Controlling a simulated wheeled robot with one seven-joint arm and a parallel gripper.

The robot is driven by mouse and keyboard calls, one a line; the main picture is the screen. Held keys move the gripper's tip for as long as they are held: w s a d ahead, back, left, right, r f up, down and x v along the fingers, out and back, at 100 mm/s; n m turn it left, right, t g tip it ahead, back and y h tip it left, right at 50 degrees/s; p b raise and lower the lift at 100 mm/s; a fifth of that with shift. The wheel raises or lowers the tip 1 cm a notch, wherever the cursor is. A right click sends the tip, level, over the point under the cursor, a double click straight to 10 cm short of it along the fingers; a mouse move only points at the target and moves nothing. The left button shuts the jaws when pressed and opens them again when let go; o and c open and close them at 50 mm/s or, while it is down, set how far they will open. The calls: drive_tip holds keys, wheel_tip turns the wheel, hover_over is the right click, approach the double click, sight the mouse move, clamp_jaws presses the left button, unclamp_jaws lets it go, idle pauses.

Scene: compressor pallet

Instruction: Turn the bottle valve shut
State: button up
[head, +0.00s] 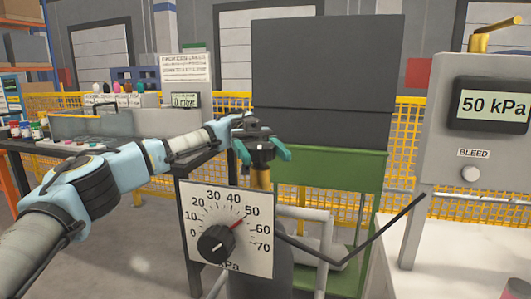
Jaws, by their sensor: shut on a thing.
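My gripper (263,156) is above the middle of the head view, at the end of my pale blue arm. Its teal fingers point down on either side of the bottle valve and are shut on it. The valve's top is mostly hidden by the gripper; its brass stem (262,178) shows just below. The grey bottle (279,262) stands upright underneath, partly behind a white gauge plate (258,262). The gauge's red pointer is near 50 on a scale from 0 to 70 kPa.
A grey panel (440,140) at right has a display (492,105) reading 50 kPa, a BLEED knob (471,173) and a brass lever (492,36). A bent dark bar (382,233) runs right of the bottle. A green-framed dark cabinet (325,75) stands behind; a workbench is left.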

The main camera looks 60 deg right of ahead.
idle(0.5)
drive_tip(key=o, duration=1.4)
drive_tip(key=shift+c, duration=0.2)
wheel_tip(320, 180, up, 10)
drive_tip(key=p, duration=0.3)
